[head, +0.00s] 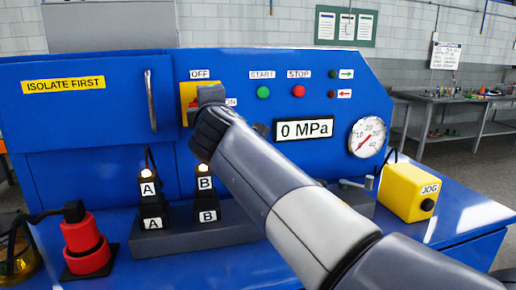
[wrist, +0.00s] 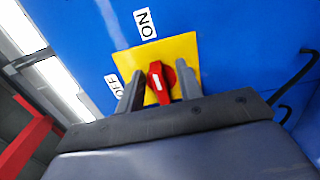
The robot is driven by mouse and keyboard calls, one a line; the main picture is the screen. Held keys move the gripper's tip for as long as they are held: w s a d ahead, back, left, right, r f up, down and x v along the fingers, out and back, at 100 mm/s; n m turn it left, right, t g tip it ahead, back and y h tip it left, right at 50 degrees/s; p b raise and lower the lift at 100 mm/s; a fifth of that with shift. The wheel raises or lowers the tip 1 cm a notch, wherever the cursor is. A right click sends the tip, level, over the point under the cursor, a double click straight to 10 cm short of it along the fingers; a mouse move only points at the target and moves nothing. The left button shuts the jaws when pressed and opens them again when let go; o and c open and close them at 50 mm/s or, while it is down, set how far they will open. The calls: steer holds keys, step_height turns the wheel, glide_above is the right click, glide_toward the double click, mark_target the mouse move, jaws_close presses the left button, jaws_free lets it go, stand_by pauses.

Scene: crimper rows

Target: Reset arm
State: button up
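My gripper (head: 211,97) is in front of a yellow switch plate (head: 187,92) on the blue panel and hides most of it in the head view. In the wrist view, my gripper (wrist: 159,82) is open. Its two fingers stand on either side of a red rotary knob (wrist: 157,86) on the yellow plate (wrist: 185,50), with yellow showing between each finger and the knob. The knob's white mark lies roughly toward the ON label (wrist: 145,24); the OFF label (wrist: 112,84) is to the left.
Blocks marked A (head: 150,188) and B (head: 205,183), a red plug-like part (head: 84,240) and a yellow JOG box (head: 407,190) stand on the blue bench. A handle (head: 150,100) sticks out left of the switch. The display (head: 304,129) reads 0 MPa, beside a round gauge (head: 367,138).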

steer(key=n+p, duration=0.1)
steer(key=n, duration=0.1)
steer(key=n+p, duration=0.1)
steer(key=n, duration=0.1)
steer(key=r+n+p, duration=0.1)
steer(key=p, duration=0.1)
steer(key=shift+s+n, duration=0.25)
steer(key=shift+n, duration=0.15)
